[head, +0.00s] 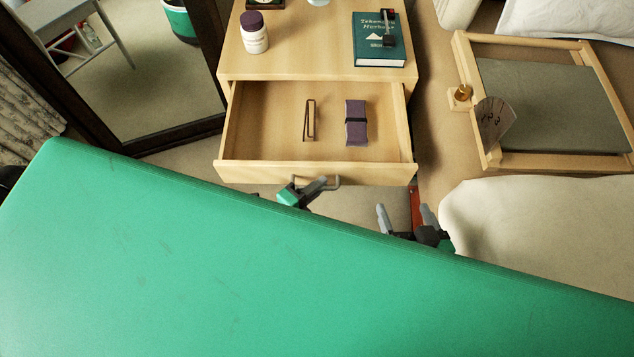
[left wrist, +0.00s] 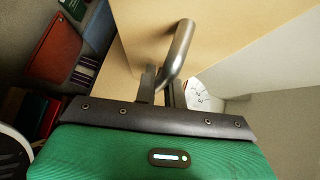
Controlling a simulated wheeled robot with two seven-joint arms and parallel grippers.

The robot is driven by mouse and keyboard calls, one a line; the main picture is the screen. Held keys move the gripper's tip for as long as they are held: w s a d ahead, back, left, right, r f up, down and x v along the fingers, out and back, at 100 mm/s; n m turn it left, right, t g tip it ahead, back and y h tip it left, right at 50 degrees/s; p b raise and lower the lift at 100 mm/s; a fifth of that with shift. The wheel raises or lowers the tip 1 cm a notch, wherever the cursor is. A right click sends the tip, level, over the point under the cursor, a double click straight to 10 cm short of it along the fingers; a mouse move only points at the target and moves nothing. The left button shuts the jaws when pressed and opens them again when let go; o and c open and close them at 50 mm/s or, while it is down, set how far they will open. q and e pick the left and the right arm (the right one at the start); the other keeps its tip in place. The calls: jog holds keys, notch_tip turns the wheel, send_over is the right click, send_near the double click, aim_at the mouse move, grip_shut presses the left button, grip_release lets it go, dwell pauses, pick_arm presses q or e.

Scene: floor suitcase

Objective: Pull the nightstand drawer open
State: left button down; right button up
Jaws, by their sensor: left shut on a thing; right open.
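The pale wood nightstand (head: 310,62) stands at the top middle of the head view. Its drawer (head: 262,171) is pulled well out, and its inside shows. A brown clip-like item (head: 309,120) and a dark purple folded item (head: 356,123) lie in the drawer. My left gripper (head: 316,188) is shut on the metal bar handle (head: 331,181) at the drawer front. The left wrist view shows the handle (left wrist: 179,50) between the fingers of my left gripper (left wrist: 162,88). My right gripper (head: 404,216) is open and empty, below the drawer's right corner.
A white bottle (head: 254,34) and a teal book (head: 380,45) stand or lie on the nightstand top. A framed mirror (head: 130,70) leans at left. A wooden frame with a grey panel (head: 545,95) lies at right, beside pale bedding (head: 550,215).

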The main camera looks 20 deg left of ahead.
pick_arm(q)
jog(key=c, duration=1.8)
grip_release()
jog(key=shift+o, duration=0.2)
jog(key=shift+s+a, duration=0.1)
jog(key=v, duration=1.3)
jog(key=shift+s+p, duration=0.3)
jog(key=shift+p, duration=0.05)
pick_arm(e)
jog(key=shift+d+f+g, duration=0.2)
jog(key=shift+d+g, duration=0.3)
jog(key=shift+d, duration=0.1)
pick_arm(q)
jog(key=shift+a+r, duration=0.1)
pick_arm(e)
jog(key=shift+a, duration=0.1)
